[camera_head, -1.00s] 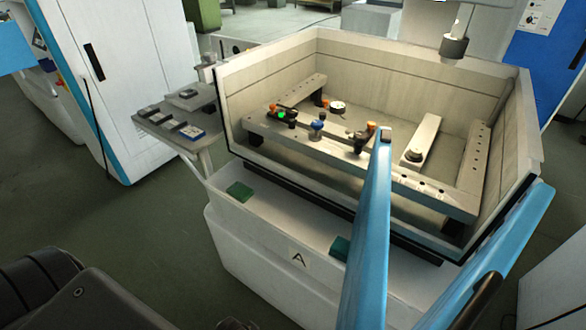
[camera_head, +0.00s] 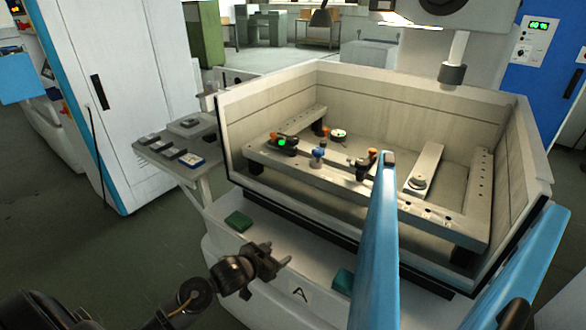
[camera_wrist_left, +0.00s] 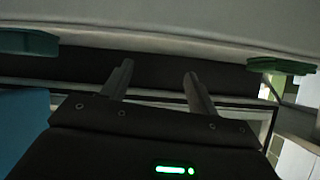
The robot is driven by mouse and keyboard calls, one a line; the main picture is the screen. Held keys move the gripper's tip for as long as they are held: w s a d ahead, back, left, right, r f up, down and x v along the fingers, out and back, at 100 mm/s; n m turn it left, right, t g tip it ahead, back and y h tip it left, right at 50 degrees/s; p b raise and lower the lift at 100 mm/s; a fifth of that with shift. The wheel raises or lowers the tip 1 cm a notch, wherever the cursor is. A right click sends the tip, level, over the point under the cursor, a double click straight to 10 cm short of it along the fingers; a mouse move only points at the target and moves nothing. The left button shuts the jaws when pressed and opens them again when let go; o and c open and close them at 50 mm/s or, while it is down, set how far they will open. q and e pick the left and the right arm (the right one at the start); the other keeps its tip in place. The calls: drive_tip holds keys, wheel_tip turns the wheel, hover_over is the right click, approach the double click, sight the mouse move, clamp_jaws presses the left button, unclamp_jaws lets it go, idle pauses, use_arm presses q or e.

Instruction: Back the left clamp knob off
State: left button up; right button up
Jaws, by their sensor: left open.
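The left clamp (camera_head: 284,141) sits at the left end of the front rail inside the open work tank. It shows orange and black parts and a bright green spot; which part is its knob is too small to tell. A second clamp (camera_head: 363,163), with orange and black parts, stands further right on the rail. A blue knob (camera_head: 318,153) is between them. My left gripper (camera_head: 279,254) is open and empty, outside the tank in front of its front wall, lower than and well apart from the left clamp. Its fingers also show in the left wrist view (camera_wrist_left: 159,72). My right gripper is out of view.
Pale tank walls (camera_head: 268,98) enclose the rails. A blue upright panel (camera_head: 376,255) stands in front of the tank at centre right. Green pads (camera_head: 238,220) lie on the front ledge. A side shelf (camera_head: 172,145) with small blocks is at left.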

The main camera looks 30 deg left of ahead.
use_arm(q)
drive_tip(key=w+a+r+m+t+h, duration=0.1)
drive_tip(key=w+a+r+t+h, duration=0.15)
drive_tip(key=w+r, duration=0.4)
drive_tip(key=w+a+r+t+h, duration=0.1)
drive_tip(key=w+a+r, duration=0.3)
drive_tip(key=w+r, duration=0.25)
drive_tip(key=m+h, duration=0.1)
drive_tip(key=h, duration=0.2)
approach(293, 141)
drive_tip(key=w+f, duration=0.1)
drive_tip(key=f, duration=0.1)
drive_tip(key=shift+t, duration=0.35)
drive_tip(key=x, duration=0.3)
drive_tip(key=p+x, duration=0.1)
drive_tip(key=x, duration=0.2)
drive_tip(key=a+x, duration=0.1)
drive_tip(key=x, duration=0.2)
drive_tip(key=shift+w+r+p, duration=0.3)
drive_tip(key=shift+w+d+f, duration=0.1)
drive_tip(key=shift+w+d, duration=0.3)
drive_tip(key=shift+w, duration=0.2)
drive_tip(key=shift+c, duration=0.2)
drive_tip(key=c, duration=0.9)
drive_tip(key=shift+c, duration=0.2)
